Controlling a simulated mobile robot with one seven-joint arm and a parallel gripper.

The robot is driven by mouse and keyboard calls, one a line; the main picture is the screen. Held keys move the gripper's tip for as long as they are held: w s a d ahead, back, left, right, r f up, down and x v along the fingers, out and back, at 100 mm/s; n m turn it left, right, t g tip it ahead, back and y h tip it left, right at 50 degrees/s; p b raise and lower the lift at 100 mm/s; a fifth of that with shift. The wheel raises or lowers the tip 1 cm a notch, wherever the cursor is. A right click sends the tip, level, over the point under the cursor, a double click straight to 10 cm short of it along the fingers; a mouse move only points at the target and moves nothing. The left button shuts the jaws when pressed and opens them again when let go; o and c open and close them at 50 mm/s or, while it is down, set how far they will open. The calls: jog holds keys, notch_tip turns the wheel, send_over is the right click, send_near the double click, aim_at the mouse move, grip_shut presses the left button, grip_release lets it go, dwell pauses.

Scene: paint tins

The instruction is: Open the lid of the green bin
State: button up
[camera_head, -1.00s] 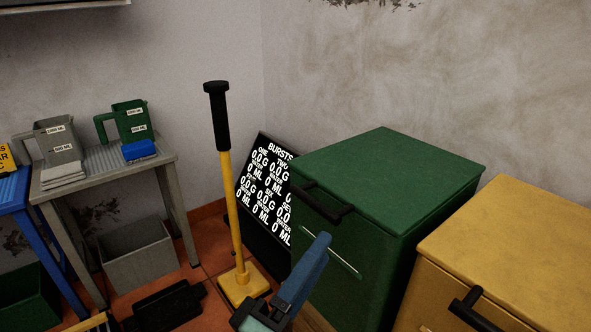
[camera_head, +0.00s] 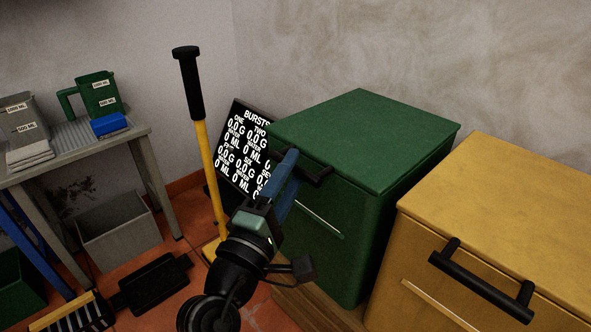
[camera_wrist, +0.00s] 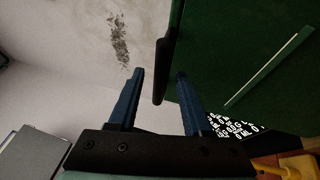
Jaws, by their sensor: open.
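The green bin (camera_head: 325,230) stands against the back wall with its flat green lid (camera_head: 365,125) closed. A black bar handle (camera_head: 318,176) sits at the lid's front edge. My gripper (camera_head: 291,158) is at the handle's left end, with its blue fingers pointing up along the bin's front. In the wrist view, my gripper (camera_wrist: 160,75) is open, and the black handle (camera_wrist: 161,80) shows between its two fingers. Contact cannot be told. The fingers cover part of the handle's left end in the head view.
A yellow bin (camera_head: 480,220) with a black handle stands close on the right. A grey table (camera_head: 75,145) holds jugs at the far left.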

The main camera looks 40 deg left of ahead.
jog(key=shift+x, duration=0.9)
grip_shut()
dwell(0.9)
